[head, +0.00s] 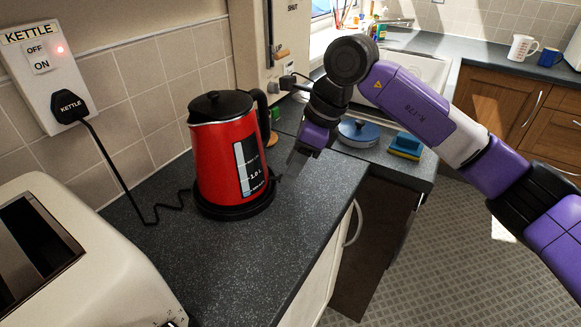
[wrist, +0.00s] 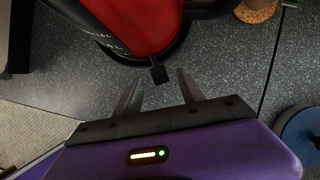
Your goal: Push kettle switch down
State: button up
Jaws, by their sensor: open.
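The red kettle (head: 215,155) with a black lid and handle stands upright on its round black base on the counter. In the wrist view its red body (wrist: 140,22) fills the top. A small black tab, which looks like the kettle switch (wrist: 158,74), sticks out low on the kettle's side facing my gripper; it also shows in the head view (head: 277,178). My gripper (wrist: 158,80) is open and empty, with the tab in line between its fingertips. In the head view my gripper (head: 294,160) is just right of the kettle; contact with the tab is not clear.
The kettle's wall socket (head: 45,75) shows a red light; its plug and cord run down to the counter. A cream toaster (head: 75,265) stands at front left. The counter in front is clear.

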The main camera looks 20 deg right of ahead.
jog(key=shift+w+a+f, duration=0.1)
jog(key=shift+a+f, duration=0.1)
jog(key=shift+f, duration=0.3)
grip_shut()
jog(key=shift+d+f+y+b, duration=0.2)
jog(key=shift+f+y+b, duration=0.3)
jog(key=shift+b, duration=0.6)
jog(key=b, duration=0.1)
jog(key=t+y+b, duration=0.1)
jog(key=shift+d+f+b, duration=0.15)
jog(key=shift+f+b, duration=0.15)
jog(key=shift+b, duration=0.1)
jog(key=shift+y, duration=0.3)
jog(key=shift+r, duration=0.15)
